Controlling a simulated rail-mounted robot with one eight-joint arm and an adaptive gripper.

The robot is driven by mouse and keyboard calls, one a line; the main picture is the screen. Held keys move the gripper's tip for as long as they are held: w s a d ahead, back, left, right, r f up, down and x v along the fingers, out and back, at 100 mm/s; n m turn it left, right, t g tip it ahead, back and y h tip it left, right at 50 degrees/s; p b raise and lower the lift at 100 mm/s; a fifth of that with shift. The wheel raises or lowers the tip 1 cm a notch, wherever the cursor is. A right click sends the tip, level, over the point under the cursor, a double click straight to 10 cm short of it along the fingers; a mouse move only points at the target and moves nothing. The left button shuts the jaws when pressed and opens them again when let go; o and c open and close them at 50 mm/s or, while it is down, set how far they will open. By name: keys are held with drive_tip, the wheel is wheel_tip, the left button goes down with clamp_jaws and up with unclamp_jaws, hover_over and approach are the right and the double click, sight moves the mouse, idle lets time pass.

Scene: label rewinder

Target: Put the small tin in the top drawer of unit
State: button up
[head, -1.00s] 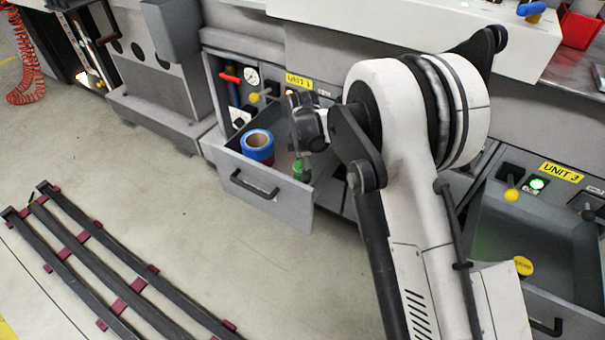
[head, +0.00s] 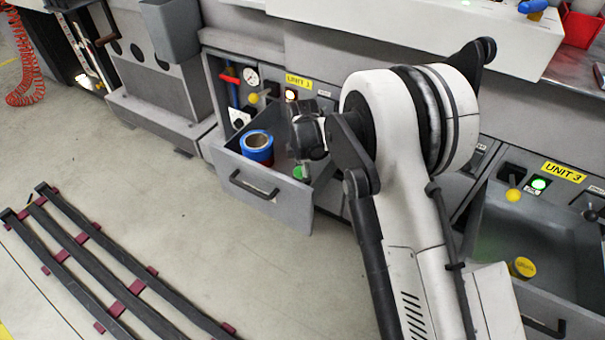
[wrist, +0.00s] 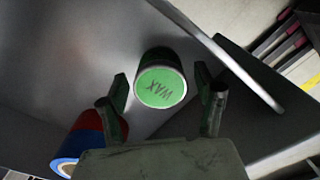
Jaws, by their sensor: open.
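A small green tin marked WAX (wrist: 160,85) sits in the open top drawer (head: 262,186) under the UNIT 1 label. Its green top also shows in the head view (head: 298,172). My gripper (wrist: 162,80) is open over the drawer, one finger to each side of the tin, with gaps visible between fingers and tin. In the head view my gripper (head: 308,145) is just above the tin and partly hides the drawer's inside. A small yellow tin (head: 522,268) lies in the open drawer (head: 520,225) under the UNIT 3 label.
The drawer's front wall is close to my gripper. Black rails with red blocks (head: 115,285) lie on the floor at left.

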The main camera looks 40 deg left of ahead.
wheel_tip(320, 180, up, 12)
drive_tip(key=p, duration=0.4)
drive_tip(key=shift+r, duration=0.2)
drive_tip(key=w+d+r+m+t+y, duration=0.1)
drive_tip(key=w+d+r+m, duration=0.2)
drive_tip(key=d+r, duration=0.5)
drive_tip(key=w+d+r+m, duration=0.2)
drive_tip(key=d+r+m, duration=0.2)
drive_tip(key=d+r, duration=0.4)
drive_tip(key=s+d+r+m+t, duration=0.1)
drive_tip(key=d+r+m, duration=0.25)
drive_tip(key=d, duration=0.45)
drive_tip(key=s+d+r+m+t, duration=0.15)
drive_tip(key=d+r, duration=0.25)
drive_tip(key=d, duration=0.5)
drive_tip(key=s+d+m+t, duration=0.1)
drive_tip(key=s+d+m, duration=0.4)
drive_tip(key=d, duration=0.4)
drive_tip(key=s+d+m+t, duration=0.1)
drive_tip(key=s+d+m, duration=0.4)
drive_tip(key=s+d, duration=0.3)
drive_tip(key=s+d+m+t+h, duration=0.1)
drive_tip(key=s+d+m, duration=0.5)
drive_tip(key=d, duration=0.4)
drive_tip(key=shift+s+d+r+t, duration=0.15)
drive_tip(key=shift+d+r+t, duration=0.05)
drive_tip(key=shift+d+t, duration=0.2)
